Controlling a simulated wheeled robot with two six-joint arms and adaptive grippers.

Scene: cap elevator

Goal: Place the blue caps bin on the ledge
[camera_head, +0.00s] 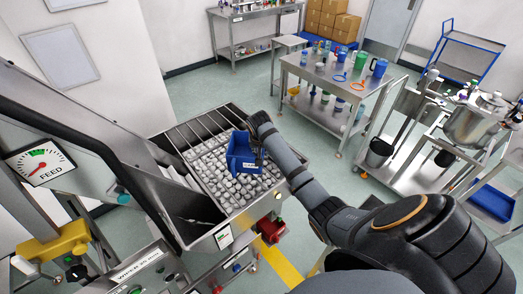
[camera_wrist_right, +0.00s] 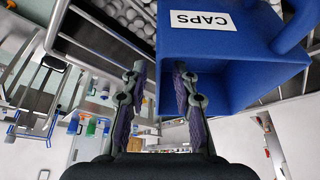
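The blue caps bin (camera_head: 240,158), with a white CAPS label, is over the bed of caps in the steel hopper. It also shows large in the right wrist view (camera_wrist_right: 190,45), its open side toward the camera. My right gripper (camera_head: 257,154) is at the bin's right side. In the right wrist view its two fingers (camera_wrist_right: 160,75) stand apart, one on either side of a bin wall, with a gap showing. Whether the bin rests on the caps cannot be told. The ledge may be the hopper's metal rim (camera_head: 268,193); no ledge is marked. My left gripper is out of view.
The steel hopper (camera_head: 152,136) has raised bars at its back. A steel table (camera_head: 335,82) with cups and a cart (camera_head: 408,105) with a pot stand beyond. Floor between is clear.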

